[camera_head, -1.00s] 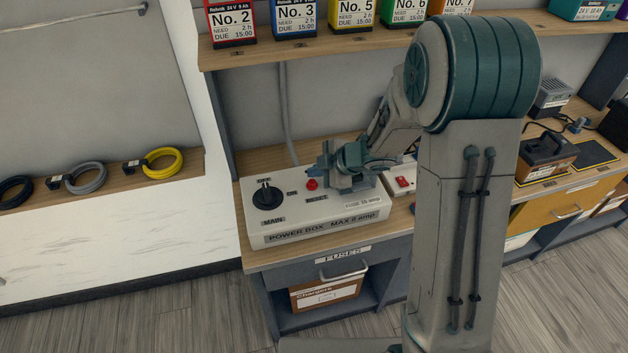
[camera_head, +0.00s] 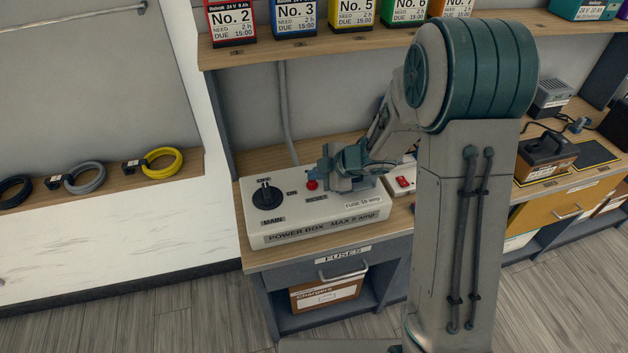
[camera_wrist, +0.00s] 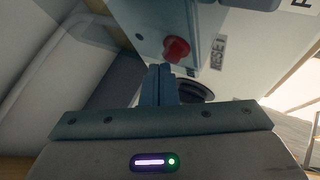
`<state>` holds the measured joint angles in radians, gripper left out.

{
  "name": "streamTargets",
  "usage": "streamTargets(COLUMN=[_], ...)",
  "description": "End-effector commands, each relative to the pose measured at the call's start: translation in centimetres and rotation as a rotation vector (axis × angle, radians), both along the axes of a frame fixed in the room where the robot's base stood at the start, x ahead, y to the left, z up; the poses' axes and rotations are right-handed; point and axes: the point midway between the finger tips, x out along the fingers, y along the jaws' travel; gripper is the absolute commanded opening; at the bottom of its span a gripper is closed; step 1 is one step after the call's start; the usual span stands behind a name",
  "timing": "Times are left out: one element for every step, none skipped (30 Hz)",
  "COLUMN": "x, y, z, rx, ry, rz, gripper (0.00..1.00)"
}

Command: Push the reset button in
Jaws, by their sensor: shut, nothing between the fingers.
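The red reset button (camera_head: 311,184) stands on top of the white power box (camera_head: 285,224), between the black MAIN knob (camera_head: 267,195) and my gripper (camera_head: 324,180). In the wrist view the button (camera_wrist: 177,48) is just beyond my fingertips (camera_wrist: 160,70), slightly to the right, beside its RESET label (camera_wrist: 217,52). My gripper is shut and empty, its fingers together. It is close beside the button on its right in the head view. I cannot tell whether the fingertips touch the button. The button appears to stand out from the box.
A small white unit with a red switch (camera_head: 403,182) sits right of the power box. A shelf with numbered battery packs (camera_head: 295,18) runs above the bench. A grey conduit (camera_head: 287,110) rises behind the box. Cable coils (camera_head: 163,162) lie on the left ledge.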

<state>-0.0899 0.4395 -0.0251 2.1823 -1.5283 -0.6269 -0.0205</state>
Motion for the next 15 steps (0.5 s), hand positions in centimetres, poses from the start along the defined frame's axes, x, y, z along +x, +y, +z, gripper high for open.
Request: streamTargets(x=[0.00,0.00,0.00,0.01,0.00,0.00,0.00,0.01,0.00,0.00,0.00,0.00,-0.01,-0.01,-0.01], y=[0.00,0.00,-0.01,0.00,-0.01,0.00,-0.01,0.00,0.00,0.00,-0.01,0.00,0.00,0.00,-0.01], z=[-0.12,-0.16,-0.20,-0.25,-0.28,-0.33,-0.36,-0.40,-0.45,-0.49,-0.52,-0.57,-0.61,-0.65,-0.70], rx=[0.000,0.000,0.000,0.000,0.000,0.000,0.000,0.000,0.000,0.000,0.000,0.000,0.000,0.000,0.000], ry=[0.000,0.000,0.000,0.001,0.001,0.000,0.001,0.001,0.000,0.001,0.000,0.000,0.000,0.000,0.000], rz=[0.000,0.000,0.000,-0.001,-0.001,0.000,-0.001,-0.001,0.000,-0.001,0.000,0.000,0.000,0.000,0.000], gripper=[0.00,0.00,0.00,0.00,0.00,0.00,0.00,0.00,0.00,0.00,0.00,0.00,0.00,0.00,0.00])
